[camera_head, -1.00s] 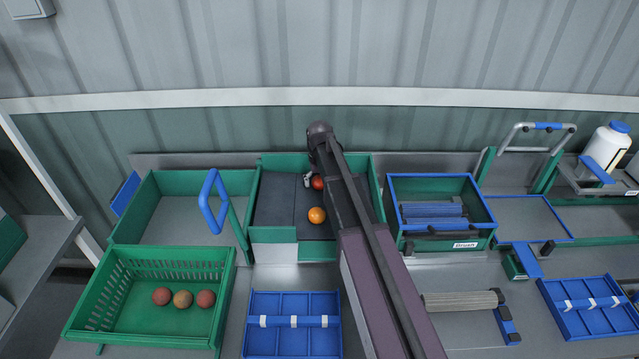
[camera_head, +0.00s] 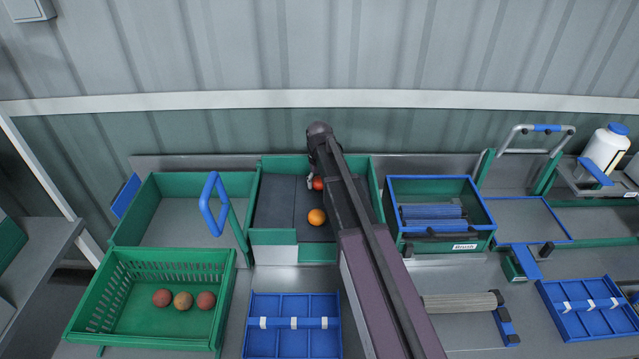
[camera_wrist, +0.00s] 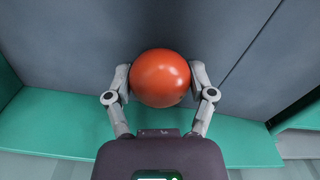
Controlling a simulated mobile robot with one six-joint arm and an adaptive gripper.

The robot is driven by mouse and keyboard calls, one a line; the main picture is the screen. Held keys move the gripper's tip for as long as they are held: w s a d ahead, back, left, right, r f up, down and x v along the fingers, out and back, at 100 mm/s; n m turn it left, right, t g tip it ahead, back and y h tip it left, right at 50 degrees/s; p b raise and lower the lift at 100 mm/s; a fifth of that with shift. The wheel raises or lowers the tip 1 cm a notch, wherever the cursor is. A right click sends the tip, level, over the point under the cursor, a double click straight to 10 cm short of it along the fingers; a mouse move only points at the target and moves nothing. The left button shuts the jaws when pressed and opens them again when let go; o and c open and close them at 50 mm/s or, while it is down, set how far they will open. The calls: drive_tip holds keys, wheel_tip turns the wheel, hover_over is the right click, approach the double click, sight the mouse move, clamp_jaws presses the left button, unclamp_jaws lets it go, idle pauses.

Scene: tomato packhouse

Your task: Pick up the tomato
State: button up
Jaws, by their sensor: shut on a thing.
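A red tomato (camera_wrist: 160,78) sits between the two fingers of my gripper (camera_wrist: 160,88) in the wrist view, with a finger against each side. My gripper is shut on it. In the head view the tomato (camera_head: 318,184) shows in part beside my arm, over the dark floor of a green-walled bin (camera_head: 280,203); my arm hides much of the gripper (camera_head: 314,180). An orange tomato (camera_head: 316,216) lies on the same dark floor, nearer the front, apart from my gripper. I cannot tell whether the red tomato touches the floor.
A green crate (camera_head: 100,300) with three tomatoes stands at the front left. An empty green tray (camera_head: 165,215) with a blue handle (camera_head: 212,203) is left of the bin. A blue-rimmed brush box (camera_head: 440,180) is to the right. A blue divided tray (camera_head: 290,340) lies in front.

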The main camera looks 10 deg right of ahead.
sight(319, 178)
drive_tip(key=shift+r+p, duration=4.55)
drive_tip(key=shift+r, duration=0.2)
drive_tip(key=shift+f, duration=0.15)
drive_tip(key=shift+f+b, duration=0.2)
drive_tip(key=shift+b, duration=0.15)
drive_tip(key=shift+d, duration=0.1)
